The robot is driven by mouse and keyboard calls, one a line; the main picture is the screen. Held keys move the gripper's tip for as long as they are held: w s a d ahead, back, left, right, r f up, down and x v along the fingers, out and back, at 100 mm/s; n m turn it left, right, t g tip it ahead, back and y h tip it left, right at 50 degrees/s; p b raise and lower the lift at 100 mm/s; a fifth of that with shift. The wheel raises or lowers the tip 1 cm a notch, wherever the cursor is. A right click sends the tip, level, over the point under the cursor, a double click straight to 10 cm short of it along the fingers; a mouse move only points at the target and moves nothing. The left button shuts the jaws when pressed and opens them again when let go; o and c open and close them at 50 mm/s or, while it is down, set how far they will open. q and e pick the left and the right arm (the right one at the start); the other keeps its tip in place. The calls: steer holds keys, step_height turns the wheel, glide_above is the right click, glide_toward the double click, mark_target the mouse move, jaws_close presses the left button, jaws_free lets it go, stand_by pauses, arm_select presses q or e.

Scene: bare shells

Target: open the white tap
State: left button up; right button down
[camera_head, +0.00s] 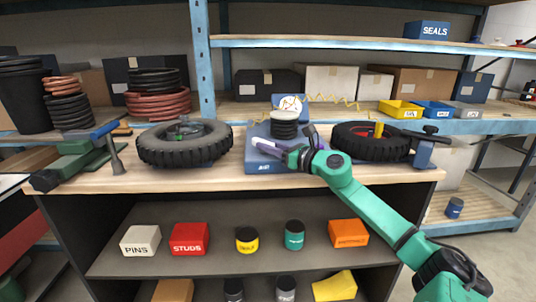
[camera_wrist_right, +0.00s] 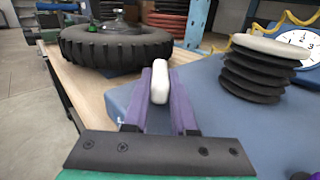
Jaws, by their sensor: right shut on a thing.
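The white tap (camera_wrist_right: 160,82) shows in the right wrist view as a small upright white handle between the fingertips. My left gripper is not in view.
Black bellows (camera_head: 284,124) and a white-faced dial (camera_head: 291,105) stand on the base, close to the gripper. One tyre (camera_head: 156,153) lies to the left and another (camera_head: 360,143) to the right. A green tool (camera_head: 75,160) sits at the bench's left end. Shelves below hold boxes and cans.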

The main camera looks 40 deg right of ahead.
steer(key=c, duration=0.7)
jaws_free()
steer(key=shift+s+f, duration=0.15)
steer(key=shift+s, duration=0.45)
steer(key=s, duration=0.4)
steer(key=s+d, duration=0.1)
steer(key=s, duration=0.3)
steer(key=s+d, duration=0.1)
steer(key=s, duration=0.4)
steer(key=shift+s, duration=0.1)
